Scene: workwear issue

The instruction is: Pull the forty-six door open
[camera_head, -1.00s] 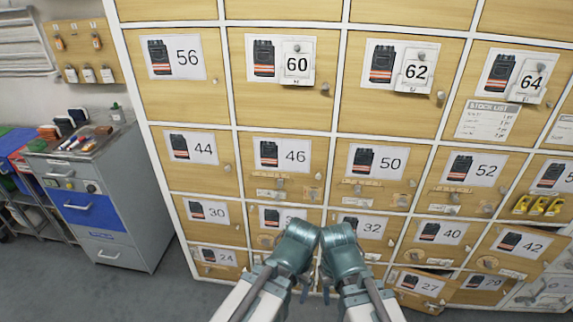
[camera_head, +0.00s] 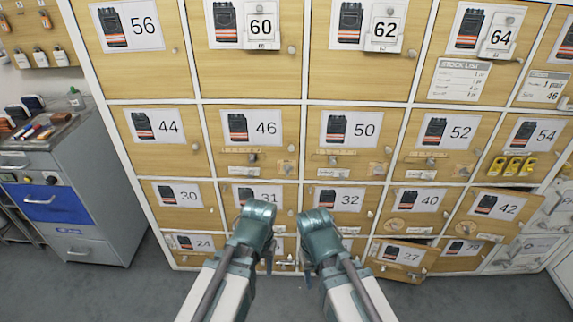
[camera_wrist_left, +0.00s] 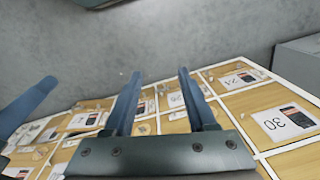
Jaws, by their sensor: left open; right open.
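The forty-six door (camera_head: 294,122) is a shut wooden locker door in the middle of the head view. It carries a white label (camera_head: 252,127) with a picture of dark workwear. A small round knob (camera_head: 292,148) sits at its right edge, and metal hardware (camera_head: 252,157) lies under the label. My left gripper (camera_head: 268,264) is below this door, in front of the lower lockers, apart from it and pointing down. Its two fingers (camera_wrist_left: 159,73) are spread and empty in the left wrist view. My right gripper (camera_head: 308,276) is beside it, open; its fingers are small in view.
Lockers surround the door, with door 44 (camera_head: 184,150) left and door 50 (camera_head: 377,135) right. The door marked 27 (camera_head: 398,268) at lower right stands ajar. A grey cabinet (camera_head: 108,190) stands at the left. Grey floor (camera_head: 150,292) is free in front.

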